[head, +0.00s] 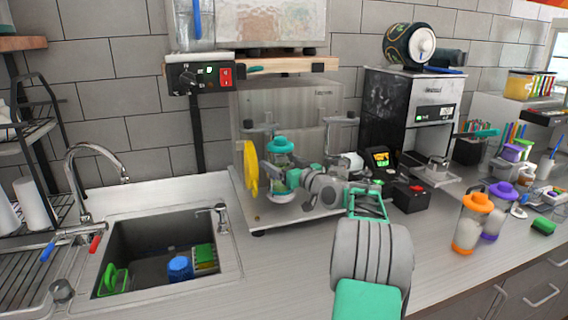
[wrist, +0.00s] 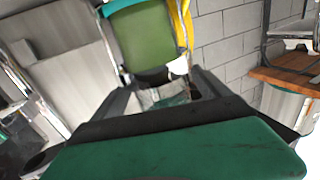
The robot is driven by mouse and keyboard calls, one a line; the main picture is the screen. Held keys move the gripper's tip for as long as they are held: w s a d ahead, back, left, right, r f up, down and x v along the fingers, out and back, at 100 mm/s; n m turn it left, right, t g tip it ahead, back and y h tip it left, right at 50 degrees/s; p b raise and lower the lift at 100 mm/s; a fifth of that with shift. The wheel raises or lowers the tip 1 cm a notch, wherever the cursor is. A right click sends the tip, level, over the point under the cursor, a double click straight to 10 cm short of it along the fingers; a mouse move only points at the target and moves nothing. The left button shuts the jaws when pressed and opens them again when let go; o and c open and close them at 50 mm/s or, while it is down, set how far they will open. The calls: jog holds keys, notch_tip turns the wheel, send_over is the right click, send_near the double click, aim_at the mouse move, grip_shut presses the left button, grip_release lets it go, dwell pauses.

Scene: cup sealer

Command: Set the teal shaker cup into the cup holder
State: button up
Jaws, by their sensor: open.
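The teal shaker cup (head: 281,155) stands inside the clear-sided cup sealer (head: 325,115), its teal lid on top and its body greenish. In the wrist view the cup (wrist: 142,45) fills the space just beyond and between my fingertips. My gripper (head: 277,178) reaches into the sealer from the right, at the cup's lower part. Its fingers (wrist: 160,85) are open, one on each side of the cup's near end. A pale round part with teal, perhaps the cup holder (head: 281,196), shows below the cup. My gripper partly hides it, so I cannot tell whether the cup is seated.
A yellow lever (head: 250,168) stands close left of the cup. A sink (head: 155,250) lies at the left. A coffee machine (head: 410,115) stands at the right rear, and orange (head: 472,222) and purple (head: 496,210) shaker cups stand on the right counter.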

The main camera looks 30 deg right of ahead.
jog(key=shift+r+p, duration=0.3)
jog(key=shift+p, duration=0.1)
jog(key=shift+s+d, duration=0.1)
jog(key=shift+s, duration=0.25)
jog(key=s+b, duration=0.3)
jog(key=s, duration=0.8)
jog(key=shift+s+d, duration=0.15)
jog(key=shift+d, duration=0.15)
